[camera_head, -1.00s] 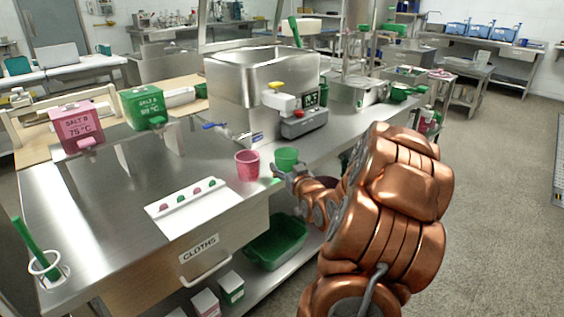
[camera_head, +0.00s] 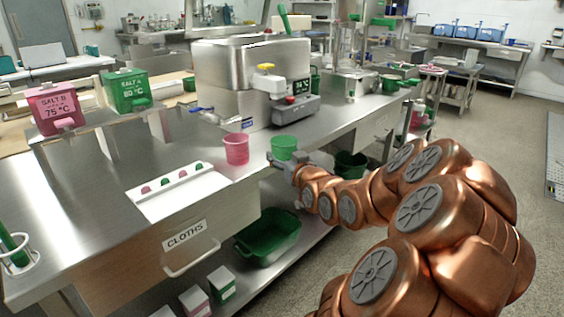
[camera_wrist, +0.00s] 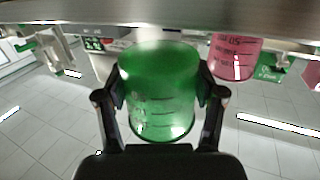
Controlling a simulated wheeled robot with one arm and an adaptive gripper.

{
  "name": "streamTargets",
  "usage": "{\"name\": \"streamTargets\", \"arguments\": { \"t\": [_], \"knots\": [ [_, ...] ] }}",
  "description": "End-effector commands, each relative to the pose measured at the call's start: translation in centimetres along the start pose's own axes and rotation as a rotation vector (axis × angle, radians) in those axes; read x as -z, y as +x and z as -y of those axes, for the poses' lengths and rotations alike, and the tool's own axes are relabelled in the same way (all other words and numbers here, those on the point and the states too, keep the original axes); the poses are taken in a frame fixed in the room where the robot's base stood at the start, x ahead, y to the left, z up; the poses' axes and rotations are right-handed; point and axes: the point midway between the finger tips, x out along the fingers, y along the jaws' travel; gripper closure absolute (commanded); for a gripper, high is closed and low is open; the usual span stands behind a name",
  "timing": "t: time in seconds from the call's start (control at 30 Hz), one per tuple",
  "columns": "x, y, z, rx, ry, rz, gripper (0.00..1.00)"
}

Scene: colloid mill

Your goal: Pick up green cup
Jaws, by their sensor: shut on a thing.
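The green cup (camera_head: 284,147) is near the front edge of the steel counter, to the right of a pink cup (camera_head: 236,149). My gripper (camera_head: 275,161) reaches in from the right at the counter's edge. In the wrist view the green cup (camera_wrist: 158,95) is see-through with measuring marks, and the two fingers of my gripper (camera_wrist: 160,90) press on its opposite sides. I cannot tell whether the cup's base touches the counter. The pink cup (camera_wrist: 235,57) shows beside it in the wrist view, apart from the fingers.
A white panel with pink and green knobs (camera_head: 178,190) lies left of the cups. A steel machine (camera_head: 240,80) stands behind them. Pink (camera_head: 57,108) and green (camera_head: 125,92) salt boxes stand at the back left. A green tub (camera_head: 268,238) sits on the shelf below.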

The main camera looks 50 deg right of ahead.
Motion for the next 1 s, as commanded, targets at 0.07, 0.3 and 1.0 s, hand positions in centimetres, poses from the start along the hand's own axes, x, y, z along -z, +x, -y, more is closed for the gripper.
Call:
{"name": "streamTargets", "arguments": {
  "t": [0.07, 0.3, 1.0],
  "knots": [
    [-0.3, -0.4, -0.1, -0.001, -0.001, -0.005, 0.69],
    [-0.4, -1.7, 0.0, -0.002, -0.004, -0.003, 0.69],
    [-0.3, -4.5, 0.0, -0.001, -0.002, -0.002, 0.69]
  ]
}}
